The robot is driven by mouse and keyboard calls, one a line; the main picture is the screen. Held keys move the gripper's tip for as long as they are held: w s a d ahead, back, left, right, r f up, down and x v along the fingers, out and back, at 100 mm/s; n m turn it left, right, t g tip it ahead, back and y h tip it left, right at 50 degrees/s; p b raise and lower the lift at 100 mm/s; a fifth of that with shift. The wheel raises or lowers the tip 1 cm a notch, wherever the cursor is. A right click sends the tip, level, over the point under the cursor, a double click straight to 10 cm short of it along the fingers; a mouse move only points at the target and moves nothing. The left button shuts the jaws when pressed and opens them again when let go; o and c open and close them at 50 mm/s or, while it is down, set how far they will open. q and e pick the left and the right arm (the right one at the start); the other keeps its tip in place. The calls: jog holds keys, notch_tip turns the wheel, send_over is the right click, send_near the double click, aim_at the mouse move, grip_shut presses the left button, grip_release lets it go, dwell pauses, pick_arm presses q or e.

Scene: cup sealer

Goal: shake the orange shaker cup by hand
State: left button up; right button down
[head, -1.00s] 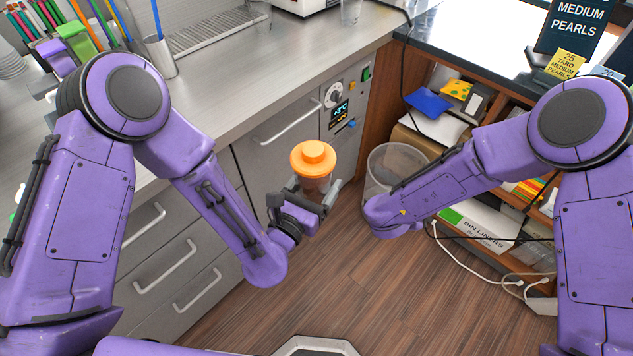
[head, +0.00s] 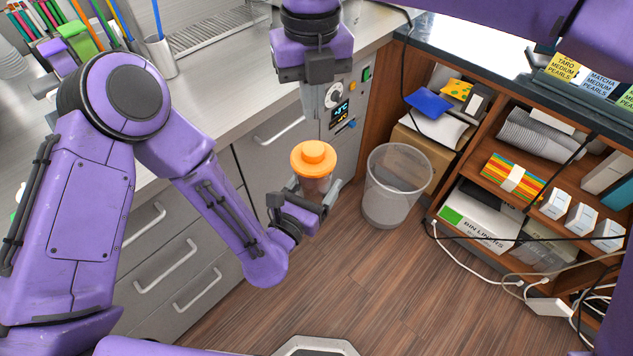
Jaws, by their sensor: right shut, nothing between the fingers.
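The orange shaker cup (head: 314,160) has an orange lid and a see-through brownish body. It stands about upright in the air in front of the counter's drawers. My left gripper (head: 322,193) is shut around its body, with the fingers low on the cup. The cup's lower part is partly hidden by the gripper. My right gripper (head: 314,105) points down just above the orange lid, with its fingers together and empty. A small gap shows between its tips and the lid.
The steel counter (head: 215,85) with drawers is behind and left of the cup. A clear waste bin (head: 393,190) stands on the floor to the right. A wooden shelf unit (head: 480,150) with boxes and cables fills the right side. The wooden floor in front is clear.

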aim_at(313, 147)
jog(key=shift+f, duration=2.7)
jog(key=shift+w+f, duration=0.1)
jog(key=shift+f, duration=0.7)
